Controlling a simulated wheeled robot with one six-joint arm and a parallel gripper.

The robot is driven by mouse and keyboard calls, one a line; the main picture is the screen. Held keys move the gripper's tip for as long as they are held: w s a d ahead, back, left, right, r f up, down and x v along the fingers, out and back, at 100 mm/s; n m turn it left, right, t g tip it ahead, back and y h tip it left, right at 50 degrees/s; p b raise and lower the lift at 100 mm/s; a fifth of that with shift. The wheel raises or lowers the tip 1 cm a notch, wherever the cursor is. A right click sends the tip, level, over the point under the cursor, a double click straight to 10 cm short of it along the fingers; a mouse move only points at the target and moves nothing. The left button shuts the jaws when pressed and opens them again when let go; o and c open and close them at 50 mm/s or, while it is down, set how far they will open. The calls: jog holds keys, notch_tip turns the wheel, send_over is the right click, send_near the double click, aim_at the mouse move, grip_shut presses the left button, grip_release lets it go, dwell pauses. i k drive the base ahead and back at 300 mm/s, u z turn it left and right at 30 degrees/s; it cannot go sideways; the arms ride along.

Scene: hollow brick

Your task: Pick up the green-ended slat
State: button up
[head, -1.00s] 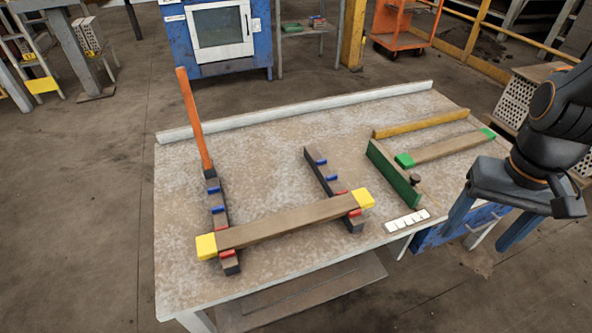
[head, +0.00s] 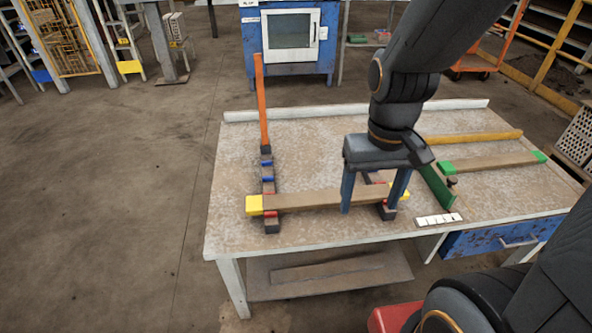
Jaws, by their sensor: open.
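The green-ended slat (head: 497,162) is brown with a green block at each end. It lies on the right part of the table in the head view, just right of a green board (head: 438,187). My gripper (head: 371,208) is open and points down, left of that slat and apart from it. Its two blue fingers show in front of the yellow-ended slat (head: 310,199), near that slat's right end. I see nothing held between them. I cannot tell how high the fingertips are above it. My gripper and arm hide most of the right dark rail.
The yellow-ended slat lies across two dark rails with red and blue pegs; the left rail (head: 267,187) has an upright orange post (head: 261,100) at its far end. A yellow bar (head: 475,138) lies behind the green-ended slat. A white strip (head: 439,219) lies near the front edge.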

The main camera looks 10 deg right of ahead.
aim_at(446, 168)
jog(key=z, duration=2.75)
jog(key=i, duration=2.35)
jog(key=u, duration=2.65)
